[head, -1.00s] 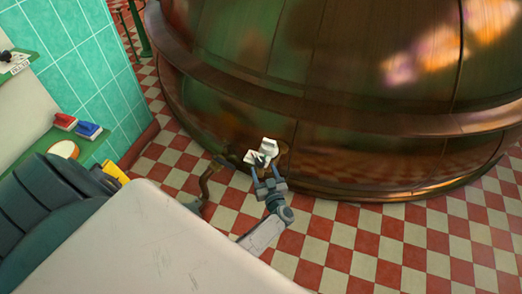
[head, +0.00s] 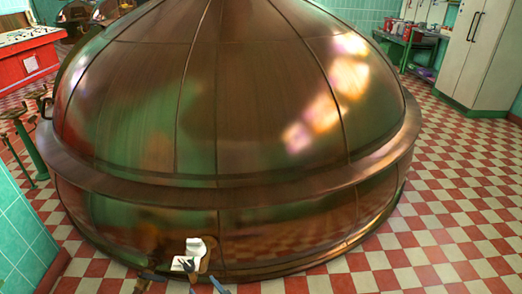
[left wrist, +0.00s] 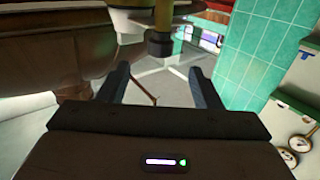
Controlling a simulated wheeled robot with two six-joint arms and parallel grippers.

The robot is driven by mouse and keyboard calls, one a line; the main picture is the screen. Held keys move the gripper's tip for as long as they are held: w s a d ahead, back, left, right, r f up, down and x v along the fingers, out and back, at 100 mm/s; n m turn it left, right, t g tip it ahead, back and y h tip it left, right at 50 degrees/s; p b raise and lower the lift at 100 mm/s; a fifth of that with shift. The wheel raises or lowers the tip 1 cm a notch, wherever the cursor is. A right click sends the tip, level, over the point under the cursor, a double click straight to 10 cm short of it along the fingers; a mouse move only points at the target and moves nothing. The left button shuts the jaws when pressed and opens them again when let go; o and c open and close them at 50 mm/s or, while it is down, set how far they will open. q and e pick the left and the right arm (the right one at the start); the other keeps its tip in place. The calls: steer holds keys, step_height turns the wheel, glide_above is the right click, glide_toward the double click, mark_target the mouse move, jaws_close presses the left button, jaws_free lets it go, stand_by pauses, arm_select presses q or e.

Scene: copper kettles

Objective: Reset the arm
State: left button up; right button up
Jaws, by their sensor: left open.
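My left gripper (head: 186,280) shows at the bottom edge of the head view, with only its fingertips in the picture. It is in front of the lower wall of the big copper kettle (head: 240,110), just below a small white object (head: 194,247) at the kettle's side. In the left wrist view the two dark fingers (left wrist: 160,88) stand wide apart with nothing held between them. Whether the fingertips touch the white object cannot be told. My right gripper is in no view.
The red and white checkered floor (head: 440,215) is open to the right of the kettle. A green tiled wall (head: 22,240) is at the left, and it also shows in the left wrist view (left wrist: 260,50). Round gauges (left wrist: 300,143) are at the lower right there.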

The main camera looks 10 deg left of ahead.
arm_select(q)
steer(key=s+d+f+m+h+p, duration=0.1)
steer(key=s+d+f+m+h, duration=0.1)
steer(key=s+f+m+h, duration=0.45)
steer(key=s+d+f+m+h, duration=0.2)
steer(key=s+f+h, duration=0.3)
steer(key=f, duration=0.5)
steer(key=s+a+f+g, duration=0.2)
steer(key=s+f+g, duration=0.1)
steer(key=s, duration=0.5)
steer(key=s+a+f+m+g+h, duration=0.1)
steer(key=s+a+f+g, duration=0.1)
steer(key=s, duration=0.6)
steer(key=s+a+f+m+g, duration=0.1)
steer(key=s+a+f+g, duration=0.2)
steer(key=s, duration=0.6)
step_height(320, 180, down, 3)
steer(key=shift+r+g+h+p, duration=0.2)
steer(key=shift+g+h+p, duration=0.2)
steer(key=shift+g, duration=0.6)
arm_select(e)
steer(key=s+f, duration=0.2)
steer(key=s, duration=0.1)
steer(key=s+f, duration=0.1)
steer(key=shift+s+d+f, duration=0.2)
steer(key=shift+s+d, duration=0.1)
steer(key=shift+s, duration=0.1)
